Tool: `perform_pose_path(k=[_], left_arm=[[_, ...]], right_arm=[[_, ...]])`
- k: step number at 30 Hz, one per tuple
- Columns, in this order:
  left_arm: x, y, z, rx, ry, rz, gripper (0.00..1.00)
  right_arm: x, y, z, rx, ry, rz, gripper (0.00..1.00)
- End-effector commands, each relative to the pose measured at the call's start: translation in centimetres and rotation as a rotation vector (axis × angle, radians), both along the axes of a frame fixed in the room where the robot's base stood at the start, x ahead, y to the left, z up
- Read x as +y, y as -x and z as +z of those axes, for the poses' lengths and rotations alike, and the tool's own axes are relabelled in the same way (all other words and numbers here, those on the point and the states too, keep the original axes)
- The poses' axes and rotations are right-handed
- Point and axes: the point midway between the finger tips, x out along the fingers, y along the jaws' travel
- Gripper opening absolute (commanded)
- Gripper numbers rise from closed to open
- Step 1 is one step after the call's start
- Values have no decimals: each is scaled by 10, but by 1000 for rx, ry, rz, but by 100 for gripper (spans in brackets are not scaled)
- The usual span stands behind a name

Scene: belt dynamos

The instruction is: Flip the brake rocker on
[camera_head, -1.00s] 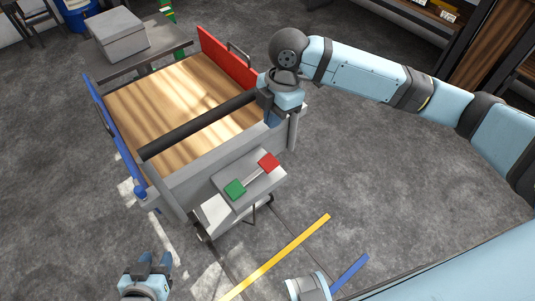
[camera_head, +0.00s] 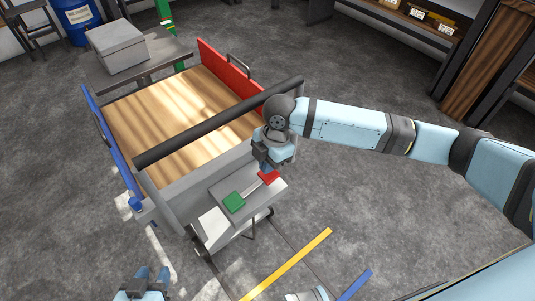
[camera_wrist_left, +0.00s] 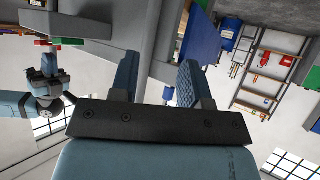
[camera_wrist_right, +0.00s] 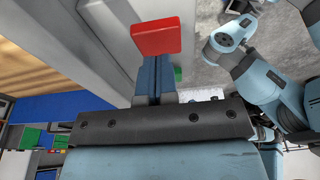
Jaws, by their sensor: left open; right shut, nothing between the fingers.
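The brake rocker is a grey bar with a green pad (camera_head: 233,202) and a red pad (camera_head: 268,178) at its ends. It sits on a grey plate (camera_head: 225,188) at the cart's near end. My right gripper (camera_head: 265,168) is shut and empty, its fingertips right at the red pad. In the right wrist view, the red pad (camera_wrist_right: 156,37) shows just beyond the closed fingers (camera_wrist_right: 155,70); I cannot tell if they touch. My left gripper (camera_head: 153,272) is open and empty at the bottom, away from the rocker. It also shows in the left wrist view (camera_wrist_left: 157,75).
The cart has a wooden bed (camera_head: 180,110), a red side panel (camera_head: 230,75), a blue side panel (camera_head: 110,145) and a black handle bar (camera_head: 215,125) close to my right gripper. A grey box (camera_head: 118,47) stands behind.

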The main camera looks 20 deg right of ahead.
Motion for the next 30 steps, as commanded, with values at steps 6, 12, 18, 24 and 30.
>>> perform_pose_path(k=[6,12,18,24,30], left_arm=[[-1,-1,4,-11,7,-1,43],[-1,0,3,-8,5,-2,43],[-1,0,11,-5,2,-2,43],[3,3,10,22,-10,4,43],[3,4,2,33,-7,7,43]], right_arm=[[-2,-1,-10,-1,1,2,0],[-2,-1,-10,0,0,1,0],[-5,-1,-9,20,-38,-3,0],[-13,-3,-24,89,-224,-6,0],[-14,-5,-29,102,-281,2,0]])
